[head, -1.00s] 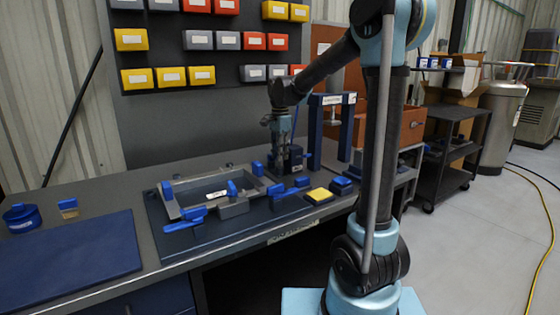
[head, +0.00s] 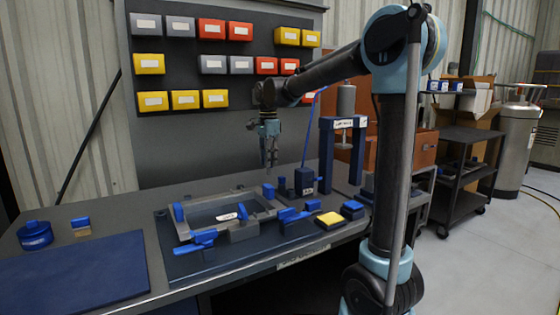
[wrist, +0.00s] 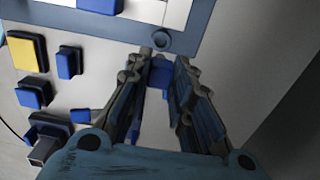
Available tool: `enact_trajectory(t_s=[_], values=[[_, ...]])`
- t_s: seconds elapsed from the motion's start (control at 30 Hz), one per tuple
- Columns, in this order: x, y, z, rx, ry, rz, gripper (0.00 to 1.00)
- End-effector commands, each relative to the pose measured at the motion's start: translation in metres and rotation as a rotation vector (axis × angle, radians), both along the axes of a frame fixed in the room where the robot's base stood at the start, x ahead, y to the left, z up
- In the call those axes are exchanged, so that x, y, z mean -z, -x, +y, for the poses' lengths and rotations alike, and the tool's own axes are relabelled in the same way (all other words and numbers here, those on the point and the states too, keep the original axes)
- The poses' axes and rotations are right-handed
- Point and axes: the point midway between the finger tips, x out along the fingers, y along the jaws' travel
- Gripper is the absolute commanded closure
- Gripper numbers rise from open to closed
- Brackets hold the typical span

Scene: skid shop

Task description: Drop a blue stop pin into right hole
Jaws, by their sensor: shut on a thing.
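My gripper (head: 269,160) is above the far right part of the bench fixture in the head view, pointing down. In the wrist view its two fingers (wrist: 160,85) are closed in on a blue piece (wrist: 160,72), which I take as the stop pin; its lower end is hidden. A fixture frame (head: 182,235) with blue clamps lies on the bench. In the wrist view the frame (wrist: 210,20) crosses the top, with a round hole (wrist: 161,40) just beyond the fingertips. The pin is apart from that hole in the picture; its height above it cannot be told.
A blue upright block (head: 268,191) stands at the frame's far right corner. A dark blue box (head: 304,181) and a blue press frame (head: 327,155) stand to the right. A yellow-topped block (head: 330,219) is in front. Bins hang behind. A blue mat (head: 75,270) lies left.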

Motion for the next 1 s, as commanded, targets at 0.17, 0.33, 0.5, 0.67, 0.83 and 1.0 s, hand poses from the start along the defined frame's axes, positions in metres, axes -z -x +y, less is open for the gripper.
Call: enact_trajectory(t_s=[0.17,0.33,0.5,0.67,0.83,1.0], values=[[0.006,0.002,0.005,-0.001,0.000,0.000,1.00],[0.020,0.001,0.005,0.000,0.000,0.000,1.00],[0.034,0.001,0.005,0.000,0.000,0.000,1.00],[0.043,0.001,0.004,0.000,0.000,0.000,1.00],[0.048,0.002,0.004,0.000,0.000,0.000,1.00],[0.048,0.002,0.004,0.000,0.000,0.000,1.00]])
